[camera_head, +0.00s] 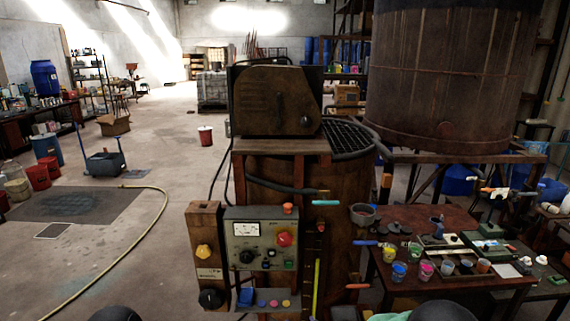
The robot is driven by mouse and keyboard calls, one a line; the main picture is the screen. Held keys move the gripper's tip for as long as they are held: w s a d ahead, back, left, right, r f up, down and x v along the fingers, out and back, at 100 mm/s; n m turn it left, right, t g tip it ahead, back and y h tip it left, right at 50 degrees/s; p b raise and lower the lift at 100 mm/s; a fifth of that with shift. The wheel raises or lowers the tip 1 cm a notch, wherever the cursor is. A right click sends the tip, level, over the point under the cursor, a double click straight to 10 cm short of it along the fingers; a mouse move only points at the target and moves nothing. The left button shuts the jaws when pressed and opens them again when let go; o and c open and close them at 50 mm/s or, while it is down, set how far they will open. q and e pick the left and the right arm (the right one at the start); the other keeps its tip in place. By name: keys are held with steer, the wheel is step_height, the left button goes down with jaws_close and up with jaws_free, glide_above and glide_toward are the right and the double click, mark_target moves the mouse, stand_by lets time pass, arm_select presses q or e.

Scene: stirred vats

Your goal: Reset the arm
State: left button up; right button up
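Neither of my grippers shows in the head view. Dark rounded shapes at the bottom edge may be parts of my own arms, but no fingers are visible. In front of me stands a rusty vat (335,215) with a dark grated top (347,138) and a brown motor housing (277,100) on it. A grey control box (262,241) with a gauge, a red knob (284,239) and several buttons is on the vat's front. A wooden panel (207,240) with a yellow knob and a black knob hangs to its left.
A dark table (408,278) at the right holds several small paint cups (399,271) and tools. A large rusty tank (450,75) stands behind it. A yellow hose (152,225) lies on the floor at the left, near a blue cart (104,163). The middle-left floor is mostly clear.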

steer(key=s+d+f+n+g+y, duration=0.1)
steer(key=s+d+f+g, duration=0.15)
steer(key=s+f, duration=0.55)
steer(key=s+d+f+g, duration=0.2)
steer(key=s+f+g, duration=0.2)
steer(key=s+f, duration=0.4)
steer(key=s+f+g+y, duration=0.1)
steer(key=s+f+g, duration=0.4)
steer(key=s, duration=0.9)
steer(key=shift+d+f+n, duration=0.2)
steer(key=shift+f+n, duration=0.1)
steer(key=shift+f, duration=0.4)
